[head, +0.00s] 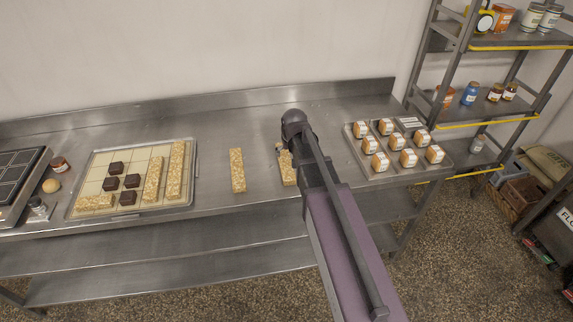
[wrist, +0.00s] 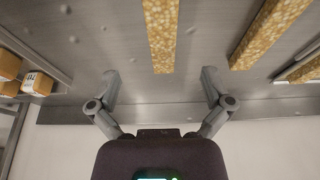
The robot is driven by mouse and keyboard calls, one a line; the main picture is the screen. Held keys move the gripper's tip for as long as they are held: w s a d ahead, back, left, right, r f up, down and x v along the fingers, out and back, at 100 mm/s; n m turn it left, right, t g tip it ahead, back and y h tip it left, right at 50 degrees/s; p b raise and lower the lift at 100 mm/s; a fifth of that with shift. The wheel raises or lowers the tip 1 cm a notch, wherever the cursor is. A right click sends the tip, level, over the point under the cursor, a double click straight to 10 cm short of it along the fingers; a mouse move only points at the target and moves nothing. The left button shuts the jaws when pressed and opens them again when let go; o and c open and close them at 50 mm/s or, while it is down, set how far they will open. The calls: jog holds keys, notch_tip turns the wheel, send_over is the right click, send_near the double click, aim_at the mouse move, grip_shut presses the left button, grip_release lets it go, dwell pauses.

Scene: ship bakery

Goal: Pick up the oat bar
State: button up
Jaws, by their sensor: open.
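One oat bar (head: 288,172) lies on the steel counter, partly hidden by my arm in the head view. In the wrist view this oat bar (wrist: 160,32) lies between the lines of my two fingers, its near end close to the fingertips. My gripper (wrist: 159,74) is open and empty, the fingers spread wider than the bar and apart from it. In the head view my arm mostly hides the gripper. A second oat bar (head: 237,170) lies to the left on the counter; it also shows at the right in the wrist view (wrist: 268,32).
A tray (head: 192,148) at the left holds more oat bars and several dark chocolate squares. A tray (head: 349,140) of small labelled packs stands at the right. A shelf rack (head: 455,62) with jars stands beyond. Bare counter (head: 213,160) separates the left tray and the loose bars.

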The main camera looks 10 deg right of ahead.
aim_at(285, 160)
jog(key=w, duration=0.3)
jog(key=shift+w+r+t, duration=0.15)
jog(key=shift+w+t, duration=0.25)
jog(key=b+x, duration=0.8)
jog(key=shift+f, duration=0.3)
jog(key=shift+w+f, duration=0.1)
dwell(0.4)
jog(key=shift+b+x, duration=2.45)
jog(key=shift+x, duration=0.05)
jog(key=c, duration=1.2)
